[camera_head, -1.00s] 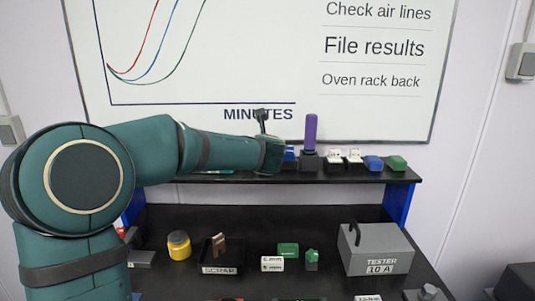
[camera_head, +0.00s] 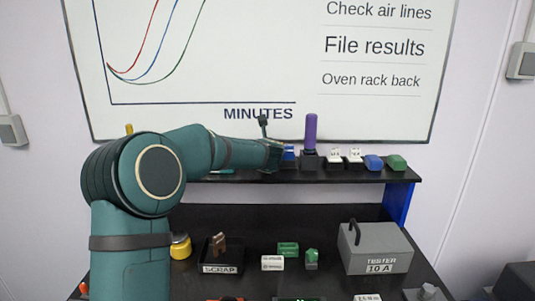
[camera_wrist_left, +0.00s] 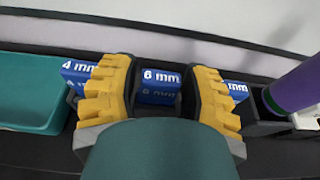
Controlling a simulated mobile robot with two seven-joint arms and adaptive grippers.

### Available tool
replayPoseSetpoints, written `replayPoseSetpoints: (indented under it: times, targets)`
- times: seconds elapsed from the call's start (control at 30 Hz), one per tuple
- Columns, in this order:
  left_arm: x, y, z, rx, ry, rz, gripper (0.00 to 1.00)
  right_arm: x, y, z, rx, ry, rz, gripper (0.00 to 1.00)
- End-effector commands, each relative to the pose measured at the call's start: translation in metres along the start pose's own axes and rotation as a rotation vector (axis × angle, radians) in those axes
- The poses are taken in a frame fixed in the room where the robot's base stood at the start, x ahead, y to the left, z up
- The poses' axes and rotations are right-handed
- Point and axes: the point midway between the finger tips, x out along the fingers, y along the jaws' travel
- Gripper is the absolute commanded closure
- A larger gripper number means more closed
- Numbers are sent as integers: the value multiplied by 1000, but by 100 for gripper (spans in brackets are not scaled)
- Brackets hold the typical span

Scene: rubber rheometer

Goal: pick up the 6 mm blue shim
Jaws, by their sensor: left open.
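The 6 mm blue shim (camera_wrist_left: 160,87) stands on the dark shelf, its white label facing my left wrist camera. My left gripper (camera_wrist_left: 158,97) is open, with one yellow finger on each side of this shim. I cannot tell whether the fingers touch it; my wrist hides what lies below. A 4 mm blue shim (camera_wrist_left: 80,70) is just left of the fingers, and another blue shim (camera_wrist_left: 238,90), its number hidden, is just right. In the head view my left gripper (camera_head: 270,152) is at the shelf, beside a blue piece (camera_head: 289,153). My right gripper is not in view.
A purple upright handle (camera_head: 311,132) stands close right of the gripper. A teal tray (camera_wrist_left: 30,92) is to the left. White, blue and green blocks follow along the shelf (camera_head: 330,175). Below are the tester box (camera_head: 378,248) and scrap bin (camera_head: 222,268).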

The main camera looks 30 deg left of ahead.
Motion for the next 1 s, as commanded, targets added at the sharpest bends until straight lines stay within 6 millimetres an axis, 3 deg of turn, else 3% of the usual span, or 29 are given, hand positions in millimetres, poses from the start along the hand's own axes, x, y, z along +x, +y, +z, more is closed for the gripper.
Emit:
replayPoseSetpoints:
  times: [0.03,0.17,0.2,0.63,1.0]
  targets:
    - [0,0,0,0,0,0,51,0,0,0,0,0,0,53]
    - [0,0,0,0,0,0,97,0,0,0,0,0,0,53]
    - [0,0,0,0,0,0,100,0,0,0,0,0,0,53]
    - [-2,0,5,-1,-2,0,100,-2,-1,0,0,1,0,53]
    - [-22,0,68,-3,-3,0,100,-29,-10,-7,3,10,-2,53]
